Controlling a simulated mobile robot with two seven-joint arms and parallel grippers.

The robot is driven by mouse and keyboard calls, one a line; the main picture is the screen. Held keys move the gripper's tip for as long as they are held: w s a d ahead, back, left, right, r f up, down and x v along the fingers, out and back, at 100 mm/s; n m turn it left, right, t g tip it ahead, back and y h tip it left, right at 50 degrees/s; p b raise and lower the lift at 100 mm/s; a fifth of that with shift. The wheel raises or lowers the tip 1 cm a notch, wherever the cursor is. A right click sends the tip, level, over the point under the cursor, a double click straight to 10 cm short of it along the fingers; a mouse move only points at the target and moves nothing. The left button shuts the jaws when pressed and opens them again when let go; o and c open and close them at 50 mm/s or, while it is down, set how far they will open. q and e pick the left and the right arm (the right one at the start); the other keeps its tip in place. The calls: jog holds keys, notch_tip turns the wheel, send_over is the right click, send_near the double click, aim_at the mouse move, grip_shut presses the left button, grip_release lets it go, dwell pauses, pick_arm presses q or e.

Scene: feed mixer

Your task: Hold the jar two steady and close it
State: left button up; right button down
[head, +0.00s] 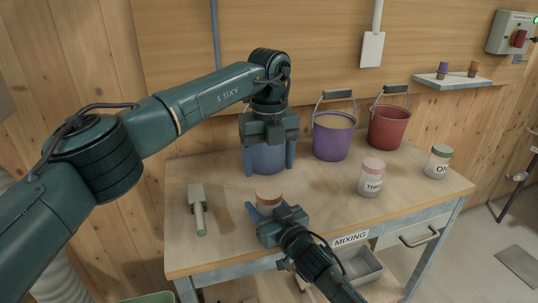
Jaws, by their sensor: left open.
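A small jar with a brown-orange top (268,197) stands near the front of the table. Its label is not visible, so I cannot read whether it is jar two, and I cannot tell how its top sits. My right gripper (268,211) is low at the jar's near side. One blue finger shows at the jar's left; the other is mostly hidden, so its grip is unclear. My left gripper (269,170) points down, open and empty, above and behind the jar. A pink-lidded jar (371,178) reading "THR" and a green-lidded jar (437,162) reading "ON" stand to the right.
A blue bucket (268,157) is partly hidden behind my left gripper. Purple (333,138) and red (387,128) buckets stand at the back. A green-handled tool (198,208) lies at left. The wooden tabletop (320,205) is clear between the small jar and the pink-lidded one.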

aim_at(270, 191)
pick_arm(q)
notch_tip(270, 191, down, 7)
jog(key=shift+r, duration=0.1)
dwell(0.4)
jog(key=c, duration=1)
jog(key=m, duration=1)
jog(key=o, duration=1)
jog(key=shift+o, duration=0.4)
jog(key=shift+s+d, duration=0.1)
